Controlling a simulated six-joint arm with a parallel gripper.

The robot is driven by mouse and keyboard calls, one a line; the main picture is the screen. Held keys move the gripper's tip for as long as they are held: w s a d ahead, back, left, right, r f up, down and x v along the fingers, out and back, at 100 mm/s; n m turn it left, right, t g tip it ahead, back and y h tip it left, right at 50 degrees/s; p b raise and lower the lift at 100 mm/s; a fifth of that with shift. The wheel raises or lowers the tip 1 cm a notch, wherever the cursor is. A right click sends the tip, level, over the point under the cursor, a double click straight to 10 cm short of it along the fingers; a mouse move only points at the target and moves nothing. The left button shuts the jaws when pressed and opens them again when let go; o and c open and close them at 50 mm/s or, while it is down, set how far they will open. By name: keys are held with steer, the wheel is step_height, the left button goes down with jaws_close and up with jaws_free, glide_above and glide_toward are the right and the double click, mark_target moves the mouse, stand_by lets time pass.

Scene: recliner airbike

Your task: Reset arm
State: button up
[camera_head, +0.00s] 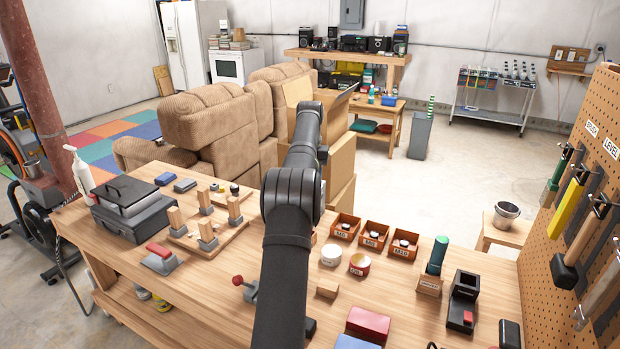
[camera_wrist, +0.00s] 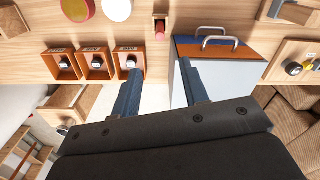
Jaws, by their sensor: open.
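My black arm reaches from the bottom centre of the head view up and away over the workbench (camera_head: 225,285), towards the cardboard box behind it. My gripper does not show clearly in the head view, as my own arm hides it. In the wrist view my gripper (camera_wrist: 160,68) is open, its two dark fingers well apart. Nothing is held between the fingers. Bench edge and pale floor show beyond them, and a pale box-like thing with two metal handles (camera_wrist: 215,42) lies behind the right finger.
Three orange bins (camera_head: 374,236) stand on the bench right of my arm; they also show in the wrist view (camera_wrist: 97,64). A wooden peg board (camera_head: 207,225) and a dark case (camera_head: 133,208) stand left. A tan recliner (camera_head: 215,125) and cardboard box (camera_head: 340,150) stand behind. A pegboard with tools (camera_head: 590,190) bounds the right.

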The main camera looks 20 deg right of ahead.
stand_by(0.7)
step_height(320, 180, down, 18)
steer(key=shift+r, duration=0.4)
steer(key=shift+r, duration=0.15)
stand_by(0.3)
step_height(320, 180, up, 16)
step_height(320, 180, down, 16)
steer(key=shift+f, duration=0.1)
steer(key=shift+r, duration=2.6)
